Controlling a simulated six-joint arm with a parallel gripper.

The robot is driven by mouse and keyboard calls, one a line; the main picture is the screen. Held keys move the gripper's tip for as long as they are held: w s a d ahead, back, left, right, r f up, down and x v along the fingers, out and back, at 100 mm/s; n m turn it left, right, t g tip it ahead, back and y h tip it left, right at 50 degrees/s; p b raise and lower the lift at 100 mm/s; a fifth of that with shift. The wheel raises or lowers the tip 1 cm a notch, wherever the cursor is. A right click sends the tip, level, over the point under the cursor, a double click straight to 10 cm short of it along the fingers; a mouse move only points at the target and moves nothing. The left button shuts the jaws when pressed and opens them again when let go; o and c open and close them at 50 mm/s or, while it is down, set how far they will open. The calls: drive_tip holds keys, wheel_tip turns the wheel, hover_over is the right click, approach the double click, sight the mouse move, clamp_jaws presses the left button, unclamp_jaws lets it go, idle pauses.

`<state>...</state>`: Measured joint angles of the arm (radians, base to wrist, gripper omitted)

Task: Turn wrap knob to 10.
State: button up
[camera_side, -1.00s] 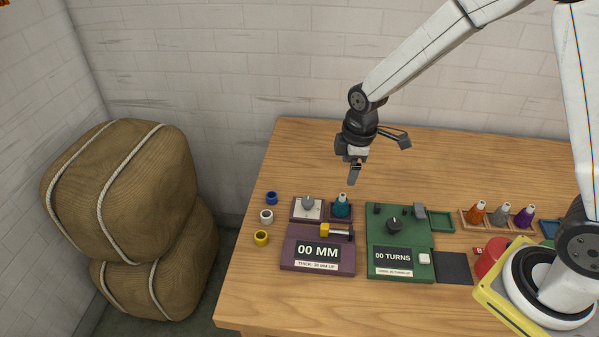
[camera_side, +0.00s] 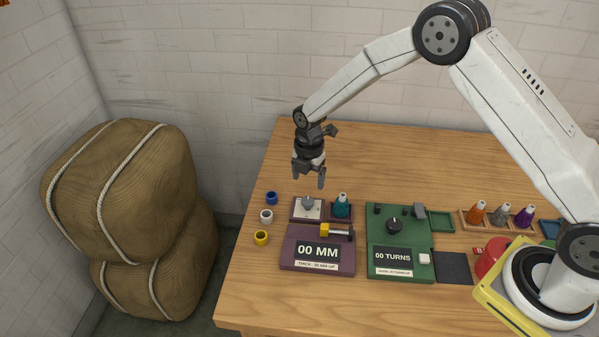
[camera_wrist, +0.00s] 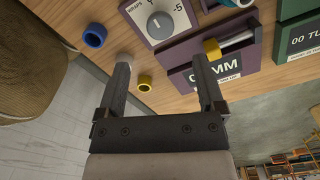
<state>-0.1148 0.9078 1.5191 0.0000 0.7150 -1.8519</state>
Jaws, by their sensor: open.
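The wrap knob (camera_side: 308,202) is a round grey knob on a white dial plate at the back left of the purple unit (camera_side: 290,263). The purple unit's display reads "00 MM".
Blue, white and yellow rings (camera_side: 261,238) stand left of the unit. A teal bottle (camera_side: 342,206) stands close right of the knob. A yellow-ended slider (camera_side: 325,230) lies in front. A green unit (camera_side: 401,278) reading "00 TURNS" has a black knob (camera_side: 394,225). The table behind is clear.

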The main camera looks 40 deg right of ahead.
sight(308, 200)
drive_tip(key=shift+f, duration=0.1)
drive_tip(key=shift+f, duration=3.8)
clamp_jaws()
